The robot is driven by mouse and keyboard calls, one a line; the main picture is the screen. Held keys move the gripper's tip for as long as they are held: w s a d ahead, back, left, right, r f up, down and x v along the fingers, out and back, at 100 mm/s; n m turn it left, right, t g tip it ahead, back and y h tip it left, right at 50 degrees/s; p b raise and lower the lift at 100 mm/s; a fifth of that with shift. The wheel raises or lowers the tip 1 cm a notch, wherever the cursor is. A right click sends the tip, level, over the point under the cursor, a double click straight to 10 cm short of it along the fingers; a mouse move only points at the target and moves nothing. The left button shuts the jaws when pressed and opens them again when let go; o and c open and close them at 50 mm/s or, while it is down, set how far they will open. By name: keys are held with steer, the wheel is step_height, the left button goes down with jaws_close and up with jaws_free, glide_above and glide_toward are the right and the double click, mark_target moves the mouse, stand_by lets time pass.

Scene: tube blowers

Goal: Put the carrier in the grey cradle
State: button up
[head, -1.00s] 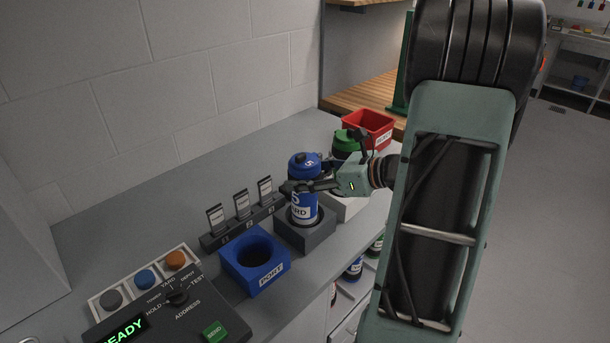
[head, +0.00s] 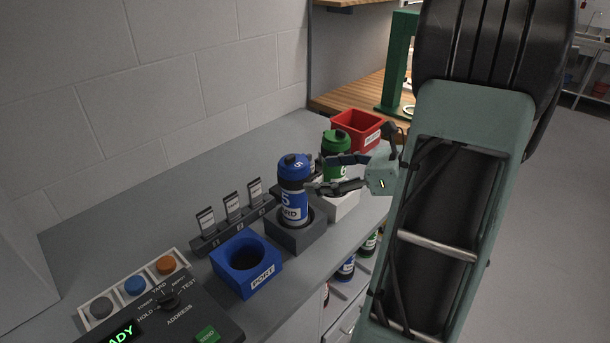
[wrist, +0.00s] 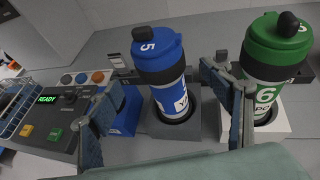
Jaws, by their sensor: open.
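The blue carrier (head: 292,190), marked 5, stands upright in the grey cradle (head: 296,238) on the counter. In the wrist view the carrier (wrist: 165,75) also sits in the grey cradle (wrist: 172,128), its base inside the opening. My gripper (head: 334,174) is open and empty, just right of the carrier in the head view. In the wrist view its two fingers (wrist: 160,118) are spread wide, one on each side of the carrier and apart from it.
A green carrier (head: 336,150) stands in a white cradle (head: 344,206) close to the right. A blue PORT cradle (head: 262,280) is empty at left. A control panel (head: 165,318), a card rack (head: 232,228) and a red bin (head: 358,128) are also on the counter.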

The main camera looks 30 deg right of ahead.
steer(key=v, duration=0.3)
steer(key=shift+s+d+r, duration=0.15)
steer(key=shift+s, duration=0.1)
stand_by(0.4)
